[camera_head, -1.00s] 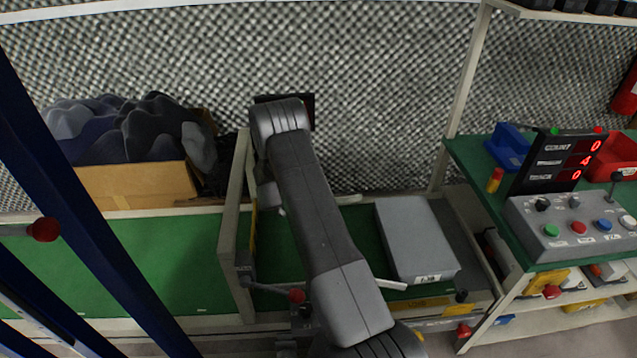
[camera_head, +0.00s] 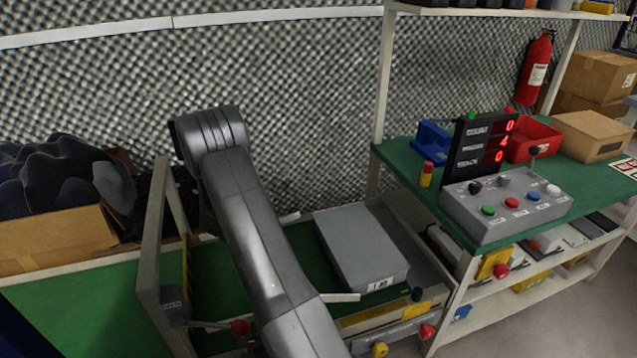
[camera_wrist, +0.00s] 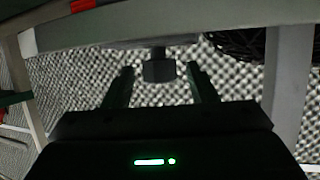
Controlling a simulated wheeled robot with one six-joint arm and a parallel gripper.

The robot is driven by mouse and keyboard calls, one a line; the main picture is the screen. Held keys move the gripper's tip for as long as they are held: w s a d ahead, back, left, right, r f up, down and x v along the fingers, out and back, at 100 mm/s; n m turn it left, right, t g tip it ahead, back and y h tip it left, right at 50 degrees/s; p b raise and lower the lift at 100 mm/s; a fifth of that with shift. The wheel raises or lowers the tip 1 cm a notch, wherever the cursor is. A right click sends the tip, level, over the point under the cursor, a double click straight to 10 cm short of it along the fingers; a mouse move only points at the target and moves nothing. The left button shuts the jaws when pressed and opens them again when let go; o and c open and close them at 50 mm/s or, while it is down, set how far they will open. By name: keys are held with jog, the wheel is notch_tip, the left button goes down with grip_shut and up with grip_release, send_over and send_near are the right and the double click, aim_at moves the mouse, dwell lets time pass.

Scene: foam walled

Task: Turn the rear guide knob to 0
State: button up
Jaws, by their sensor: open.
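In the wrist view, a dark, blocky knob (camera_wrist: 159,70) on a short stem sits below a pale grey rail (camera_wrist: 190,32). It looks like the rear guide knob; no pointer or scale on it is readable. My gripper (camera_wrist: 160,86) is open, with one finger to the left of the knob and one to the right. Gaps show on both sides, and I cannot tell any contact. In the head view my grey arm reaches over the green conveyor (camera_head: 110,300) toward its rear side, and its end hides the gripper and the knob.
A grey box (camera_head: 360,245) lies on the conveyor right of my arm. A pale upright frame (camera_head: 152,245) stands to the left. A red knob (camera_head: 240,327) is at the front edge. A control box (camera_head: 505,205) and display (camera_head: 482,147) stand on the right bench.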

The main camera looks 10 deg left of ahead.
jog(key=shift+d+f+n+g+y+b, duration=0.1)
jog(key=shift+d+n+g+y+b, duration=0.05)
jog(key=shift+n+y+b, duration=0.5)
jog(key=shift+d+f+n+g+y+b, duration=0.15)
jog(key=shift+n+y+b, duration=0.25)
jog(key=shift+b, duration=0.45)
jog(key=shift+r+y, duration=0.1)
jog(key=shift+y, duration=0.25)
jog(key=shift+n+g+y+b, duration=0.3)
jog(key=shift+n+b, duration=0.15)
jog(key=shift+n, duration=0.1)
jog(key=shift+w+d+r+n+g+y, duration=0.15)
jog(key=shift+n+g+y, duration=0.35)
jog(key=shift+n+y, duration=0.3)
